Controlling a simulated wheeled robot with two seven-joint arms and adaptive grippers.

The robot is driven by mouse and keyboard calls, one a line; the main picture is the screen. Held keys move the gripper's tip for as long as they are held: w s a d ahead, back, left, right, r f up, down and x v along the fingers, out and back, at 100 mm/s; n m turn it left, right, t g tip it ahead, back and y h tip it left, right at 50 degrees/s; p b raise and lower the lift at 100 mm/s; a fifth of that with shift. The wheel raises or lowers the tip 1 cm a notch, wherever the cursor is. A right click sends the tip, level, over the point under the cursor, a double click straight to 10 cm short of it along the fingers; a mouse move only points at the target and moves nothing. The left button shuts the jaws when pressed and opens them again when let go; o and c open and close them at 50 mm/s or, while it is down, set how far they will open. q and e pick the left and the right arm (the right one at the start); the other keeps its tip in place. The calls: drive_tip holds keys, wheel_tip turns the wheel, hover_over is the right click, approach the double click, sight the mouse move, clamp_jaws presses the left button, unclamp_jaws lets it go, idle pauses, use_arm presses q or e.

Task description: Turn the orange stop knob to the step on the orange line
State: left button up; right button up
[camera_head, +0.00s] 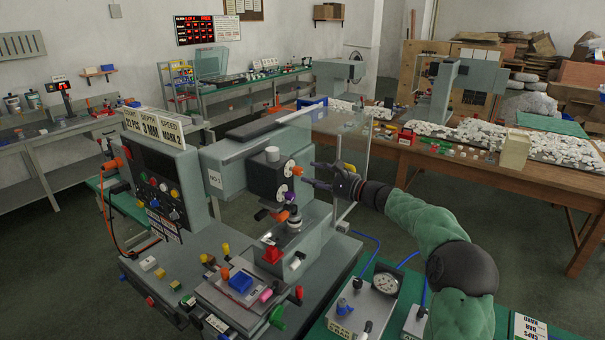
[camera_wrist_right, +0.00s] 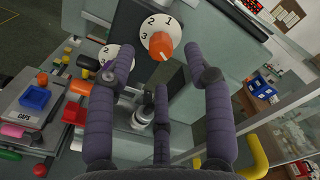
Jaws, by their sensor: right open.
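The wrist view shows that knob beyond and between the spread fingertips (camera_wrist_right: 160,58). My left gripper is out of view.
A clear panel (camera_head: 352,150) stands beside the printer, near my right arm. A gauge box (camera_head: 365,300) is in front.

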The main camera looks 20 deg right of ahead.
drive_tip(key=shift+v, duration=2.75)
